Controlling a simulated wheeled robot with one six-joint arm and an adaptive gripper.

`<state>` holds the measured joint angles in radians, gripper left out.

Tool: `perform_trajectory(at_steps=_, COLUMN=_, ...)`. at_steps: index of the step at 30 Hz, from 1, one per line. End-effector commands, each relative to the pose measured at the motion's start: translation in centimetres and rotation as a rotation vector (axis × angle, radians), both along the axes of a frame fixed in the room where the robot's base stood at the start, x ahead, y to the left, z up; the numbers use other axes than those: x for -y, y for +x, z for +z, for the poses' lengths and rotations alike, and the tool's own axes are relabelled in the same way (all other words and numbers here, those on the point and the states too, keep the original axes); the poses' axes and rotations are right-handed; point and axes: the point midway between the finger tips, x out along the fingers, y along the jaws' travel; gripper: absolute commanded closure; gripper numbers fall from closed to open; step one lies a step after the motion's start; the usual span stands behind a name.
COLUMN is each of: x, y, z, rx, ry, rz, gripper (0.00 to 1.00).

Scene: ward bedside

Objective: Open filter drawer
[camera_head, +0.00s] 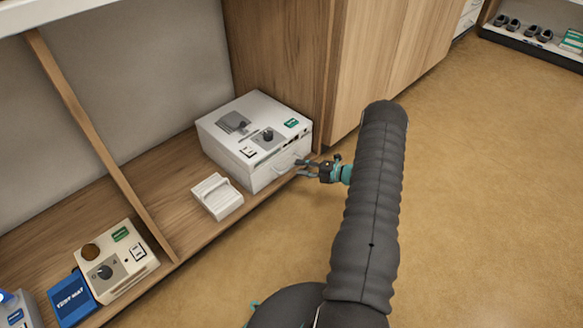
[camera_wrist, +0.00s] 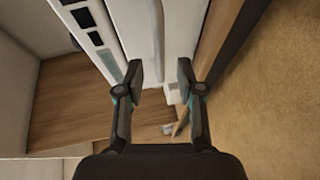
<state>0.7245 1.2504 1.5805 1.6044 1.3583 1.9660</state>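My gripper (camera_head: 304,166) is at that side, close to the handle. In the wrist view my gripper (camera_wrist: 158,72) is open, its two dark fingers spread with the white drawer front (camera_wrist: 158,35) beyond them. The drawer looks shut.
A small white ribbed item (camera_head: 217,196) lies on the shelf (camera_head: 165,205) beside the device. A beige device (camera_head: 117,262) and a blue box (camera_head: 72,298) stand farther left, past a wooden divider. A wooden cabinet (camera_head: 350,60) rises behind. The floor (camera_head: 470,190) at right is clear.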

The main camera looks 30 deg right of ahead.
Motion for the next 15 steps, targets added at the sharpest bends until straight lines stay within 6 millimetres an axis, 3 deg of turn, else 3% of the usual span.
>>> perform_trajectory(at_steps=6, x=-2.1, y=2.2, z=-0.7, rx=-0.001, ry=0.000, rz=0.001, gripper=0.63)
perform_trajectory(at_steps=15, x=-3.0, y=3.2, z=-0.8, rx=0.000, ry=0.000, rz=0.000, gripper=0.63)
